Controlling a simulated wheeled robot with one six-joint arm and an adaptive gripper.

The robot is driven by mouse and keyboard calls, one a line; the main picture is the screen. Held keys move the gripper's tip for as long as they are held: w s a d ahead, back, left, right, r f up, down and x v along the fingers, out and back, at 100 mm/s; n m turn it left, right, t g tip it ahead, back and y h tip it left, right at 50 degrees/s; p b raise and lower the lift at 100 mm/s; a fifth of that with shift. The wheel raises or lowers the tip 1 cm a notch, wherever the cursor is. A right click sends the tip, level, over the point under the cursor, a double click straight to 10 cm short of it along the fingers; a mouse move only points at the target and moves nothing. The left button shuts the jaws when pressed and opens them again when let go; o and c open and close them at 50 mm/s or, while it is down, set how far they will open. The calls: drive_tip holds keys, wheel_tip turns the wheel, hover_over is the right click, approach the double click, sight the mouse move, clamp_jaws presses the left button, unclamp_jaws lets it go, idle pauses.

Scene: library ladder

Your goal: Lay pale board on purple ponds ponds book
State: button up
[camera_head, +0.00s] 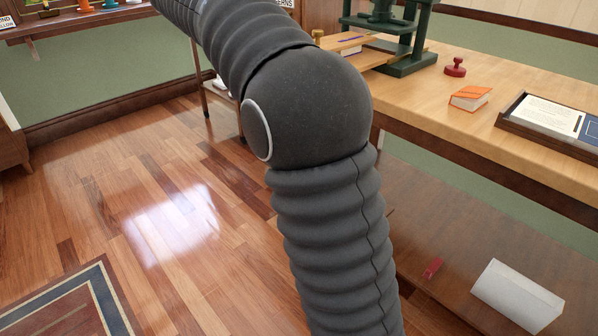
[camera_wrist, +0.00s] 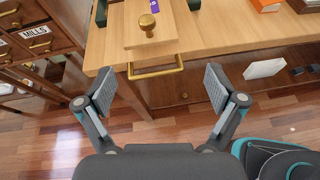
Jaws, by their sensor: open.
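My gripper (camera_wrist: 161,92) is open and empty in the wrist view, its two pads apart below the desk's front edge. A pale board (camera_wrist: 170,36) with a round brass knob lies at the desk's front, ahead of my gripper. A brass bar handle (camera_wrist: 157,71) shows just below its near edge; I cannot tell what it is fixed to. A purple patch (camera_wrist: 154,5) shows beyond the board, cut by the frame's top; it also appears in the head view (camera_head: 351,40) near the green press. I cannot read any title there. My gripper is outside the head view.
The green press (camera_head: 410,62) stands on the desk (camera_head: 450,108). A red stamp (camera_head: 455,67), an orange book (camera_head: 470,97) and a dark tray (camera_head: 508,124) lie to its right. A card cabinet (camera_wrist: 36,40) stands left in the wrist view. A white block (camera_head: 518,293) lies below the desk.

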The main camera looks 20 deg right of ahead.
drive_tip(key=s+a+f+m+y, duration=0.3)
drive_tip(key=s+f+m, duration=0.3)
drive_tip(key=s, duration=0.5)
drive_tip(key=s+a+f+m+t+y, duration=0.1)
drive_tip(key=s+a+f+m+y, duration=0.2)
drive_tip(key=s+f, duration=0.8)
drive_tip(key=s+a+f+m+t+y, duration=0.1)
drive_tip(key=s+a+f+m+y, duration=0.2)
drive_tip(key=s+f+m+y, duration=0.4)
drive_tip(key=s+f+m, duration=0.1)
drive_tip(key=s+m, duration=0.3)
drive_tip(key=s, duration=0.2)
drive_tip(key=shift+a+f, duration=0.15)
drive_tip(key=shift+f, duration=0.25)
drive_tip(key=shift+w, duration=0.15)
